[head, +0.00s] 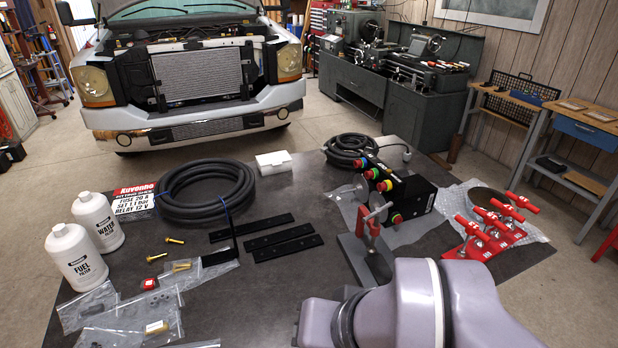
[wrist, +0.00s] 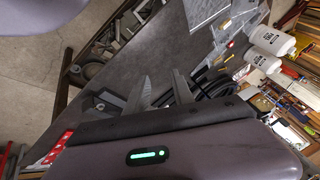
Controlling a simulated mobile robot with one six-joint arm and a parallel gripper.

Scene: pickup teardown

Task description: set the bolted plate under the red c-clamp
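The red c-clamp (head: 372,222) stands upright on a grey metal stand (head: 357,258) right of the middle of the table in the head view. Several flat black plates lie to its left: one at the back (head: 251,228), one in the middle (head: 278,240) and one nearest the clamp (head: 288,248). Small holes or bolt heads dot them; I cannot tell which plate is the bolted one. My gripper (wrist: 161,92) shows two grey fingers apart in the wrist view, with nothing seen between them. In the head view my arm hides its fingers and part of the stand.
A coiled black hose (head: 205,192) lies behind the plates. White bottles (head: 76,258) and bagged parts (head: 130,325) fill the left side. A black box with coloured buttons (head: 405,195) stands behind the clamp; red toggle clamps (head: 490,230) stand right. Bare table lies before the plates.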

